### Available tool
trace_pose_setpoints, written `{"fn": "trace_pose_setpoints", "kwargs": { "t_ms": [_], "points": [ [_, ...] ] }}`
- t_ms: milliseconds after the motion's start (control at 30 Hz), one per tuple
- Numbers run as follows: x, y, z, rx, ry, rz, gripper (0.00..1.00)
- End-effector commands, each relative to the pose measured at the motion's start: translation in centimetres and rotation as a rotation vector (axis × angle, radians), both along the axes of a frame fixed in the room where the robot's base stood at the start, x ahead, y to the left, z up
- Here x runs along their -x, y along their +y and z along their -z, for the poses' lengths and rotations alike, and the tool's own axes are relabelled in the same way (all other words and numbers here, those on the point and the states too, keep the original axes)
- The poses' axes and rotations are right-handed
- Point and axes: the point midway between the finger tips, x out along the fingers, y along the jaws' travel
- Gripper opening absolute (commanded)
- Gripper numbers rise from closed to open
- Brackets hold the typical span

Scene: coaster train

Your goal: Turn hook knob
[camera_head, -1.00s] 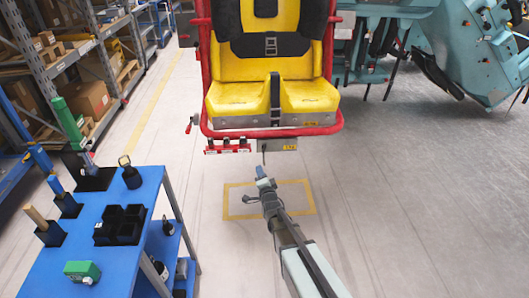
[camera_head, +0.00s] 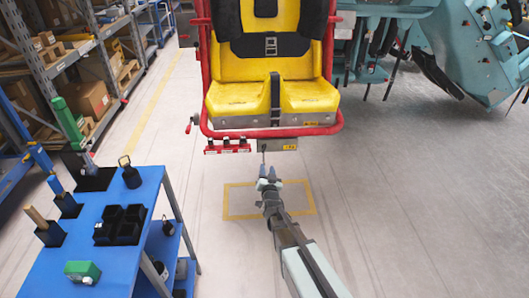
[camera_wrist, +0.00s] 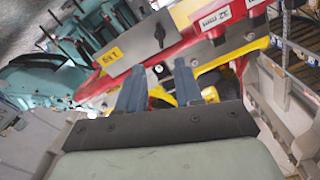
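A grey panel (camera_head: 277,145) with a small yellow label hangs under the front edge of the yellow seat. In the wrist view, the panel (camera_wrist: 125,62) carries a black knob (camera_wrist: 160,34), which looks like the hook knob. The knob is too small to make out clearly in the head view. My gripper (camera_head: 268,180) is below and in front of the panel, apart from it. In the wrist view, my gripper (camera_wrist: 158,68) has its two blue fingers spread with nothing held between them. The knob lies beyond the fingertips.
The red seat frame (camera_head: 325,130) surrounds the yellow seat (camera_head: 270,95). Red switches (camera_head: 227,146) sit left of the panel. A blue cart (camera_head: 75,240) with holders stands at left. Shelving (camera_head: 75,60) is behind it. Floor around the yellow square (camera_head: 240,217) is clear.

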Motion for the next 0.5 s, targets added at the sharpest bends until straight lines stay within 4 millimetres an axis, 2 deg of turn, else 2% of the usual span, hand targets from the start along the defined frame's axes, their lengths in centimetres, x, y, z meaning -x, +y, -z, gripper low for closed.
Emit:
{"fn": "trace_pose_setpoints", "kwargs": {
  "t_ms": [267,500],
  "points": [
    [-3.7,0.0,0.1,-0.002,0.0,0.0,0.35],
    [-7.9,0.0,0.1,-0.002,0.0,0.0,0.35]
  ]
}}
